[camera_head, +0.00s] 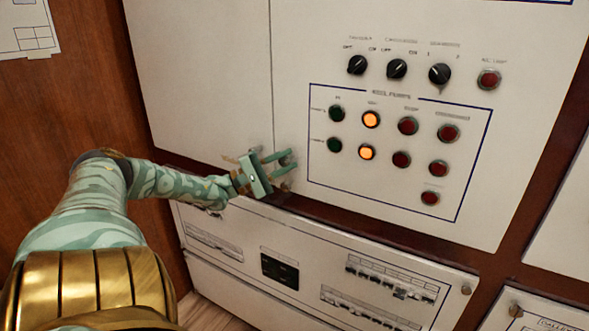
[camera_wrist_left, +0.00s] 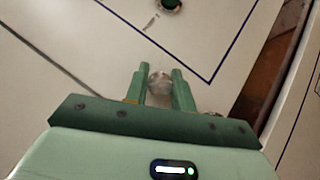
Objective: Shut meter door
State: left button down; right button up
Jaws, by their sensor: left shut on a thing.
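I cannot tell which white panel is the meter door. A large white panel (camera_head: 345,215) carries lamps and rotary switches. A plain white panel (camera_head: 200,80) lies left of it across a thin seam. My left gripper (camera_head: 287,168) is at the lamp panel's lower left corner, just right of the seam. In the left wrist view its fingers (camera_wrist_left: 160,72) are shut on a small pale round knob (camera_wrist_left: 159,88), partly hidden by them. The knob lies outside the blue outlined frame. My right gripper is not in view.
Below is a white breaker panel (camera_head: 330,252) with rows of breakers and a knob (camera_head: 466,290) at its upper right. Another white panel (camera_head: 535,318) is at lower right. Brown wood (camera_head: 75,100) is on the left, with a paper sheet (camera_head: 25,28).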

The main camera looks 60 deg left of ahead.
pick_arm(q)
jog(key=shift+w+a+f, duration=0.1)
jog(key=shift+w+a, duration=0.1)
jog(key=shift+w+r+h, duration=0.1)
jog(key=shift+r+h, duration=0.2)
jog(key=c, duration=1.4)
grip_release()
jog(key=shift+w, duration=0.1)
jog(key=shift+c, duration=0.2)
jog(key=shift+o, duration=1.4)
jog(key=shift+w+a, duration=0.1)
